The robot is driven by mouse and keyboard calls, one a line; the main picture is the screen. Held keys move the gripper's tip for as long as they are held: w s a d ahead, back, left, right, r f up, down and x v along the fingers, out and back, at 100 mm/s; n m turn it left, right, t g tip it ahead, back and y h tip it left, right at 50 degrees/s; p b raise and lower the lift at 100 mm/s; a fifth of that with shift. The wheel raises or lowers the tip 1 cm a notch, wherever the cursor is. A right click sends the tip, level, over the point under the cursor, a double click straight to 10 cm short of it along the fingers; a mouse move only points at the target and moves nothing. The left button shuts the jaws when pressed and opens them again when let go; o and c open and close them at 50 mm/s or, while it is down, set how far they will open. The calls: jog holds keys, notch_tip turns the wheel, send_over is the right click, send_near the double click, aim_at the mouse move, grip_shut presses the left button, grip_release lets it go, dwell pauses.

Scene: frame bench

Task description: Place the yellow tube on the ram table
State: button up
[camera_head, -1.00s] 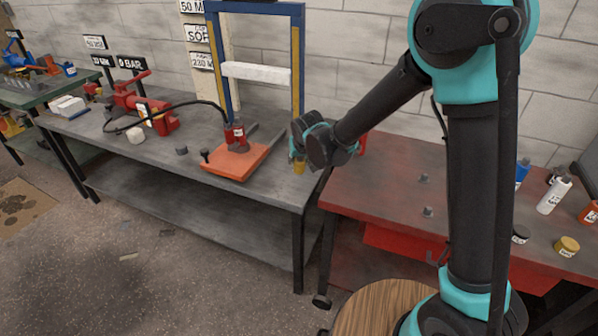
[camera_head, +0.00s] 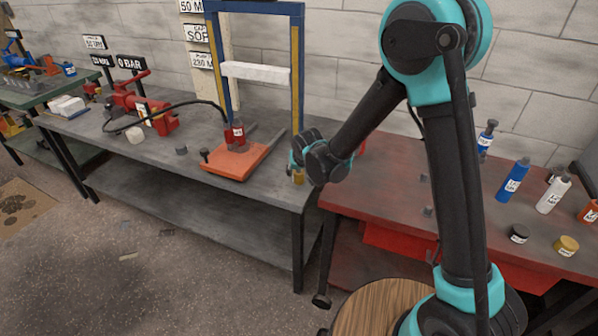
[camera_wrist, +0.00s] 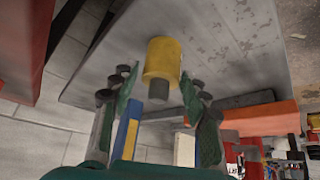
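In the wrist view the yellow tube (camera_wrist: 162,58) has a grey nozzle-like end pointing toward me. My gripper (camera_wrist: 160,88) is open, with a finger on each side of the tube's near end and small gaps visible. In the head view my gripper (camera_head: 298,168) is low over the bench's right edge. An orange plate (camera_head: 228,166), likely the ram table, lies left of it and carries a red ram (camera_head: 236,136).
A blue press frame (camera_head: 302,70) rises behind the orange plate. A black hose (camera_head: 190,104) runs from the ram to a red pump (camera_head: 140,100). The red bench (camera_head: 375,190) to the right holds several bottles and jars. Bare grey bench lies between plate and tube.

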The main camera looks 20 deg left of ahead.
jog(key=shift+o, duration=0.4)
jog(key=v, duration=1.2)
jog(key=shift+r, duration=0.1)
jog(key=d+m, duration=0.1)
jog(key=d, duration=0.7)
jog(key=d+h, duration=0.1)
jog(key=d, duration=0.6)
jog(key=d+m+h, duration=0.1)
jog(key=d, duration=0.7)
jog(key=shift+d+m+g, duration=0.3)
jog(key=shift+m+h, duration=0.4)
jog(key=shift+m, duration=0.5)
jog(key=s+d, duration=0.2)
jog(key=d, duration=0.2)
jog(key=s+d+f, duration=0.1)
jog(key=s+d, duration=0.1)
jog(key=d, duration=0.2)
jog(key=s+d+f, duration=0.1)
jog(key=s+d, duration=0.1)
jog(key=d, duration=0.2)
jog(key=shift+d, duration=0.1)
jog(key=s+d+f+m+g, duration=0.1)
jog(key=s+d+f, duration=0.2)
jog(key=s+d, duration=0.3)
jog(key=shift+s+d, duration=0.3)
jog(key=shift+s, duration=0.25)
jog(key=shift+r, duration=0.1)
